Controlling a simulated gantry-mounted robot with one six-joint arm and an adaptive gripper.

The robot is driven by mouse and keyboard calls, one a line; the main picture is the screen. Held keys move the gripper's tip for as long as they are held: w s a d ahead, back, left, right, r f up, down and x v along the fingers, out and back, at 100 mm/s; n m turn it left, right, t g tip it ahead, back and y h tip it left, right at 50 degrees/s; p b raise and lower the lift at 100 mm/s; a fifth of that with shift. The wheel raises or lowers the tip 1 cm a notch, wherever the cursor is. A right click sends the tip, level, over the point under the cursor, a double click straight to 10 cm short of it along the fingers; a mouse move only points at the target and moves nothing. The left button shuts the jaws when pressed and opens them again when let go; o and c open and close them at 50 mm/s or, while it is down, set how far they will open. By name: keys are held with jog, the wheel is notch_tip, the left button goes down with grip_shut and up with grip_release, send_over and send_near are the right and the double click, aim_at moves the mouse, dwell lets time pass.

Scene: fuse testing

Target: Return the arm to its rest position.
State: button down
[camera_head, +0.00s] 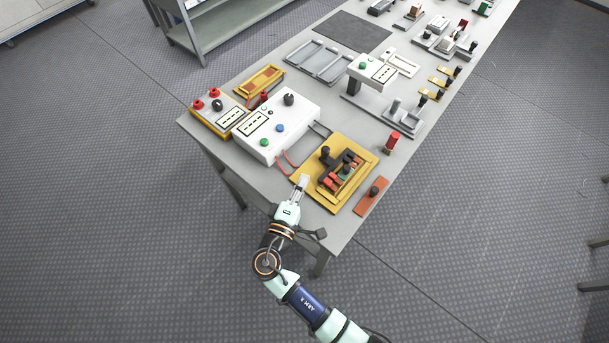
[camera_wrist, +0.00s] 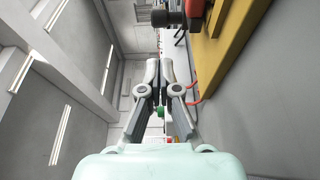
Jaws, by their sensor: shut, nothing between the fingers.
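My gripper (camera_head: 303,181) is at the near left edge of the yellow fuse fixture (camera_head: 311,187) in the head view. In the wrist view my gripper (camera_wrist: 159,66) has its two fingers together with nothing between them. The yellow fixture (camera_wrist: 222,55) stands close to the right of the fingers there. It bears a dark clamp (camera_head: 350,157) with black knobs and several red and green pieces. Whether the fingertips touch the fixture cannot be told.
A white tester box (camera_head: 290,110) with red leads stands left of the fixture. A red cylinder (camera_head: 392,140) and an orange block (camera_head: 371,196) are to its right. The grey table (camera_head: 345,228) has bare surface along its near edge. Open floor (camera_head: 130,240) lies to the left.

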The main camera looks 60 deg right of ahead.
jog(key=shift+d, duration=0.1)
dwell(0.4)
jog(key=shift+r, duration=0.15)
jog(key=w+a+r+m+t+y, duration=0.25)
jog(key=w+a+y, duration=0.2)
jog(key=a, duration=0.25)
jog(key=w+a+r+m+t+y, duration=0.1)
jog(key=w+a+r+t+y, duration=0.35)
jog(key=a, duration=0.25)
jog(key=s+a+r+n+t+y+p, duration=0.1)
jog(key=a+r+t+y, duration=0.1)
jog(key=a+r+y, duration=0.55)
jog(key=s+a+r+n+t+y, duration=0.15)
jog(key=a+r, duration=0.35)
jog(key=a, duration=0.6)
notch_tip(320, 180, up, 30)
jog(key=w+p, duration=0.1)
jog(key=p, duration=3)
jog(key=shift+w+d+t, duration=0.15)
jog(key=shift+d+t, duration=0.2)
jog(key=shift+d, duration=0.1)
